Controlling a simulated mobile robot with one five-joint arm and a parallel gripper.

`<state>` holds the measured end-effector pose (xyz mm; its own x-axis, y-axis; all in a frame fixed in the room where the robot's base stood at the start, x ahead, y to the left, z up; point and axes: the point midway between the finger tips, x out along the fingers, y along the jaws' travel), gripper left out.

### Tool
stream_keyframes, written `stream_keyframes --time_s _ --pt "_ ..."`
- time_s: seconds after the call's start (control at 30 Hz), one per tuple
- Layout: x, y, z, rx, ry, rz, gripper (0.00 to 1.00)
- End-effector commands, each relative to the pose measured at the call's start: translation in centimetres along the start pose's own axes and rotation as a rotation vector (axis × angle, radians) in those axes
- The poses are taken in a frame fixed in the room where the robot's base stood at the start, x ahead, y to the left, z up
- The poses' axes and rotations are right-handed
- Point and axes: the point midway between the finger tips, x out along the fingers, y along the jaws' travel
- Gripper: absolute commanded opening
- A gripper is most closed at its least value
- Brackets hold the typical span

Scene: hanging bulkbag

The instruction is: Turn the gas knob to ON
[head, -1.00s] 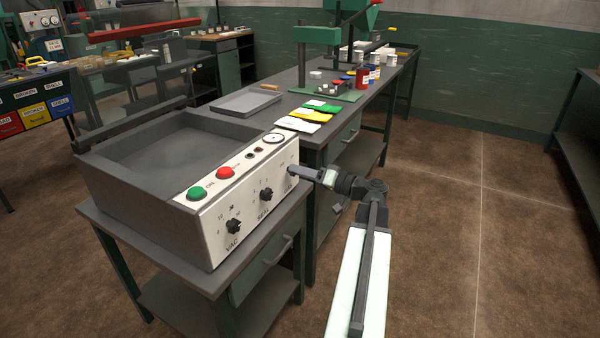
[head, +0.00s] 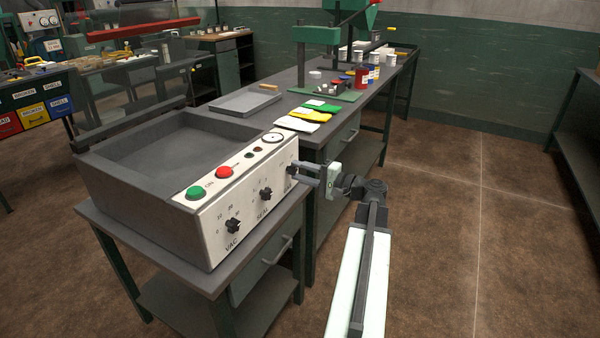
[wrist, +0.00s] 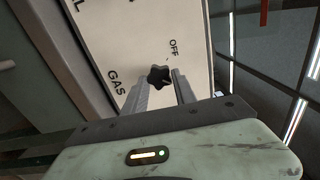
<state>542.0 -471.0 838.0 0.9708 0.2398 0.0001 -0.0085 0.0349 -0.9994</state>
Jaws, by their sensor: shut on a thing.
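The gas knob (wrist: 158,76) is a black lobed knob on the white panel of the sealing machine. In the wrist view, the printed word GAS lies to its lower left and OFF to its upper right. My gripper (wrist: 162,82) is shut on it, with one finger on each side. In the head view, the gas knob (head: 291,170) is at the panel's right end, partly hidden by my gripper (head: 297,172). No ON label is readable, and I cannot tell exactly where the knob points.
The machine's panel also carries a VAC knob (head: 233,226), a SEAL knob (head: 266,194), a green button (head: 195,193), a red button (head: 224,172) and a round gauge (head: 274,137). A long bench (head: 345,100) stands behind. The floor at right is clear.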

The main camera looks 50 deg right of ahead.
Motion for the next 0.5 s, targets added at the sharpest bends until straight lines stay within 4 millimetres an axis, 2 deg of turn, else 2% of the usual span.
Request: stream_keyframes --time_s 0.2,0.5 --pt "-0.02 0.09 -0.01 0.090 0.001 0.002 0.00" --pt "0.00 0.11 0.00 0.136 0.001 0.002 0.00"
